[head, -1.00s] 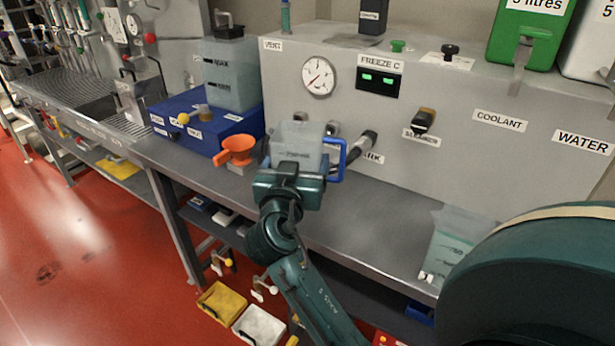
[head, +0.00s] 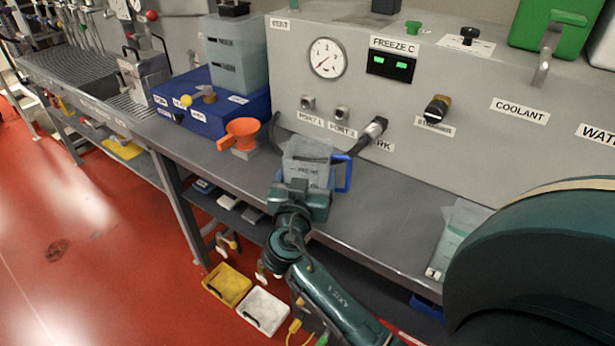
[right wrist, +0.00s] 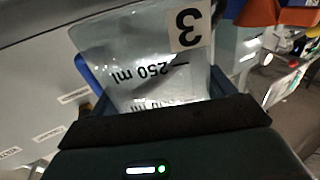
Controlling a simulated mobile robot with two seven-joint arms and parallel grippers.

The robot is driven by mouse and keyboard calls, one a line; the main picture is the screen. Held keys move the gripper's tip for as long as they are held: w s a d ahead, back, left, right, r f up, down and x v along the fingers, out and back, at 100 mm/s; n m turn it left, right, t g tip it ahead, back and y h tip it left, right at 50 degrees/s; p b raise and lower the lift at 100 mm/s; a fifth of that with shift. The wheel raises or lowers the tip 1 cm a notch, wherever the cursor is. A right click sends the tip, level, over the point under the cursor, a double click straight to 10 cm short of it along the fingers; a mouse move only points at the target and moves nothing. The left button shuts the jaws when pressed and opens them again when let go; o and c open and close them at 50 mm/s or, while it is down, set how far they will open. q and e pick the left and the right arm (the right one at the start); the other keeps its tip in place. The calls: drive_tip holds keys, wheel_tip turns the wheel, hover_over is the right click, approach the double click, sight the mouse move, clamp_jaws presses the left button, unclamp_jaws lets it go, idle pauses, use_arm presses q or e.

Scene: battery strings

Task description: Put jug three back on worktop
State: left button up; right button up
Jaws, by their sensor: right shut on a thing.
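Jug three (head: 306,158) is a clear jug with a blue handle on its right side in the head view. It also shows in the right wrist view (right wrist: 140,60), with a "3" label and a 250 ml mark, upside down in that picture. My right gripper (head: 302,190) is shut on the jug from the near side; its fingertips are mostly hidden. The jug is over the grey worktop (head: 385,215), close to its surface; I cannot tell whether it touches. My left gripper is not in view.
A black hose (head: 365,138) runs from the panel behind the jug. Another clear jug (head: 460,228) stands at the right. The worktop between the two jugs is clear.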

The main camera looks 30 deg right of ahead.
drive_tip(key=shift+f, duration=0.35)
drive_tip(key=shift+f+b, duration=0.2)
drive_tip(key=shift+b, duration=0.1)
drive_tip(key=o, duration=1.2)
drive_tip(key=shift+r, duration=0.1)
drive_tip(key=shift+r+p, duration=0.15)
drive_tip(key=shift+p, duration=0.2)
